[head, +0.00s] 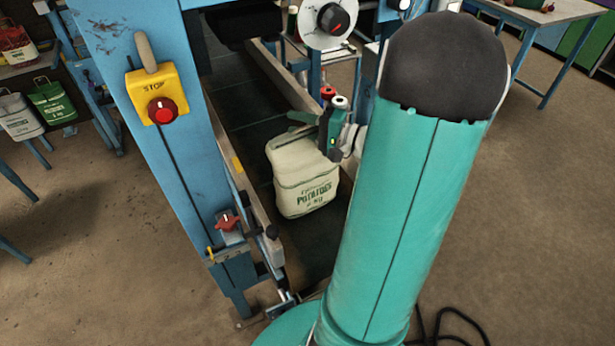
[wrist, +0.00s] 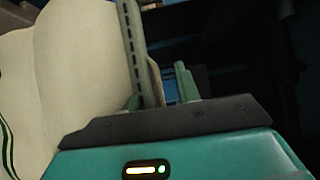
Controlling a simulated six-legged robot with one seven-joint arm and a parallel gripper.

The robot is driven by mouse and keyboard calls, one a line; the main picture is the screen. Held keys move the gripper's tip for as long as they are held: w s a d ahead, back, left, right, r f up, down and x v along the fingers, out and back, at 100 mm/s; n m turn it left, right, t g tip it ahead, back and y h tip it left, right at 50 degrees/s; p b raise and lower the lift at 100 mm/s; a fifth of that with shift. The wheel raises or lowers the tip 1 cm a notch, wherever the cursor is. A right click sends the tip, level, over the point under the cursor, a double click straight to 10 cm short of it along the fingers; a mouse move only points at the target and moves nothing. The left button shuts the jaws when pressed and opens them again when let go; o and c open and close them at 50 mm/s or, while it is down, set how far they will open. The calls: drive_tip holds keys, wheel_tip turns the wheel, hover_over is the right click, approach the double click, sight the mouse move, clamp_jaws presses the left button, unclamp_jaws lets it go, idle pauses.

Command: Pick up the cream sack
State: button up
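The cream sack (head: 303,178) with green "POTATOES" print stands on the dark belt in the head view, slightly tilted. My gripper (head: 312,122) is at its top right edge. In the wrist view the sack (wrist: 65,80) fills the left side. My gripper (wrist: 160,50) shows there with its two fingers apart. The left finger overlaps the sack's edge, and a strip of cloth shows just right of it. A dark gap lies between that cloth and the right finger. Whether the left finger touches the cloth cannot be told.
A blue post with a yellow stop box (head: 155,93) stands left of the belt (head: 240,120). Wooden side rails line the belt. A green sack (head: 53,101) and a white sack (head: 19,117) hang at the far left. A blue-legged table (head: 555,12) stands at the back right.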

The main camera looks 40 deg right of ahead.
clamp_jaws()
idle(1.2)
drive_tip(key=shift+r, duration=0.15)
